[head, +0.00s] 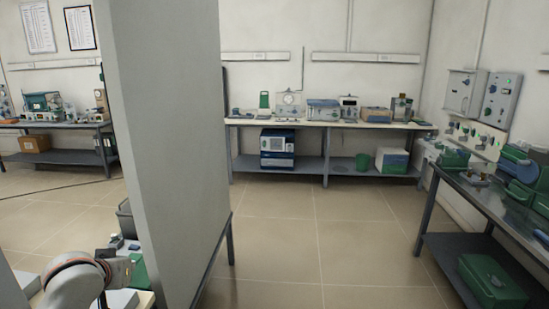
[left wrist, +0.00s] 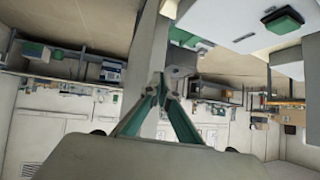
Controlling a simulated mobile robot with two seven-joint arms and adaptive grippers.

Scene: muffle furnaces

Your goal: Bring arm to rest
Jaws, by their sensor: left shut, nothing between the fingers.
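My left gripper (left wrist: 163,88) shows in the left wrist view with its two green-sided fingers drawn together at the tips. It is shut and nothing is between the fingers. The room appears upside down behind it in that view. In the head view, a part of my left arm, pale with an orange ring, shows at the lower left corner; the gripper itself cannot be made out there. My right gripper is in neither view.
A tall pale partition (head: 170,130) stands close in front, left of centre. Beyond it a bench (head: 310,123) with several instruments lines the back wall. A dark table (head: 480,195) with green equipment stands at the right. The tiled floor (head: 320,240) between is clear.

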